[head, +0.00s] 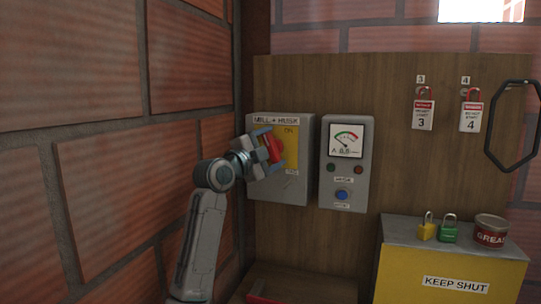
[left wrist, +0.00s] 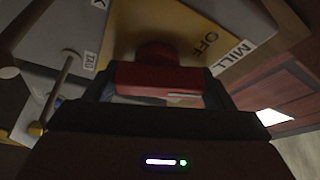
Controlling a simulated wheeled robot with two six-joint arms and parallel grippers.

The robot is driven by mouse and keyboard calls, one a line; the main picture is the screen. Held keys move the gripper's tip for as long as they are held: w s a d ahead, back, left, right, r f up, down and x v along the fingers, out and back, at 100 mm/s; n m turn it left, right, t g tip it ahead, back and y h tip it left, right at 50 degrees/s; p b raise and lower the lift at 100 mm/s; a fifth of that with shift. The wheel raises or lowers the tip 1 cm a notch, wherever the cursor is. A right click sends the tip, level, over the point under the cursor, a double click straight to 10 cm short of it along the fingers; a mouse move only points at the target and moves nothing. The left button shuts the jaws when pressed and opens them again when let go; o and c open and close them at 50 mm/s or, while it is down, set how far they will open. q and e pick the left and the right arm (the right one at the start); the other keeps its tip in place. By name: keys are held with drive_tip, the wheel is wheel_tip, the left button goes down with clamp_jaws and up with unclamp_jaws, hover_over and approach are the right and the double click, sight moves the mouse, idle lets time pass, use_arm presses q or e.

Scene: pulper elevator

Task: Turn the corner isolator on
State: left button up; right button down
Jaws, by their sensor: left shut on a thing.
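The corner isolator (head: 300,187) is a grey box with a "MILL + HOIST" label on the wooden board, close to the left brick wall. Its yellow plate (head: 291,133) reads "ON" near the top in the head view; "OFF" shows beside the handle in the left wrist view. The red handle (head: 275,149) stands out from the plate and looks near upright, slightly tilted. My left gripper (head: 268,150) is shut on this handle, which also shows between the fingers in the left wrist view (left wrist: 160,78). The fingers hide part of the handle, so its exact setting is unclear. My right gripper is out of view.
A grey meter box (head: 345,193) with a blue button is just right of the isolator. A yellow "KEEP SHUT" box (head: 400,272) carries two padlocks and a grease tin (head: 490,230). Red tags hang above. The brick wall (head: 95,190) is close on the left.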

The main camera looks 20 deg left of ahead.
use_arm(q)
drive_tip(key=shift+d+m+g, duration=0.1)
drive_tip(key=shift+m+g, duration=0.8)
drive_tip(key=shift+m, duration=1.4)
drive_tip(key=shift+f+y, duration=0.1)
drive_tip(key=shift+y, duration=0.2)
drive_tip(key=o, duration=1)
